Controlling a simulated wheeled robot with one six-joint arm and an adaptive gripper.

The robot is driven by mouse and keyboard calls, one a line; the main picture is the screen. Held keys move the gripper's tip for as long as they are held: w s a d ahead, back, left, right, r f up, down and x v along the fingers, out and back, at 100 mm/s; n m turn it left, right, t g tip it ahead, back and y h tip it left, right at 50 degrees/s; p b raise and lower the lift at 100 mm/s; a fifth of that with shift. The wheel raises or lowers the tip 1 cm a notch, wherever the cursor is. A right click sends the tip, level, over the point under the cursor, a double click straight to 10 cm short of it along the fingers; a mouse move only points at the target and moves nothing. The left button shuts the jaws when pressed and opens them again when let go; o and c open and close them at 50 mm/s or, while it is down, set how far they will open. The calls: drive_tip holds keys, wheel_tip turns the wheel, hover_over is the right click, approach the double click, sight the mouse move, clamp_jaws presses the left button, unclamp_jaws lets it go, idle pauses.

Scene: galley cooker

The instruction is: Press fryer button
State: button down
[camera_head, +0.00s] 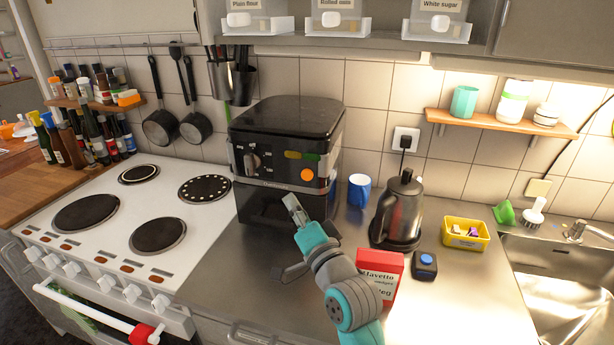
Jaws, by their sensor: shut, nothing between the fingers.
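The fryer (287,150) is a black, boxy appliance on the steel counter, right of the cooker. Its front panel has a dial (253,161), a small green display and a round orange button (307,174) at the right. My gripper (291,202) is shut and empty, in front of the fryer's lower front. In the picture its tips are below and a little left of the orange button. I cannot tell how far the tips are from the fryer's face. My arm covers part of the counter and the fryer's lower right front.
A red box (381,276) stands right beside my arm, with a dark blue-topped block (424,265) next to it. A blue mug (359,190) and a kettle (399,208) stand right of the fryer. The white cooker (125,220) is at the left, the sink (560,285) at the right.

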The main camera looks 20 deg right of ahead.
drive_tip(key=shift+w+d, duration=0.75)
drive_tip(key=shift+w, duration=0.25)
drive_tip(key=shift+w+d, duration=0.7)
drive_tip(key=shift+w, duration=0.35)
drive_tip(key=shift+w+d, duration=0.75)
drive_tip(key=shift+w, duration=0.25)
drive_tip(key=shift+w+d, duration=0.25)
drive_tip(key=shift+w, duration=0.1)
drive_tip(key=shift+w+d, duration=0.25)
drive_tip(key=shift+w, duration=0.1)
drive_tip(key=shift+s+a, duration=0.5)
drive_tip(key=shift+s, duration=0.2)
drive_tip(key=s+a, duration=0.1)
drive_tip(key=s, duration=0.1)
drive_tip(key=s+a, duration=0.2)
idle(0.7)
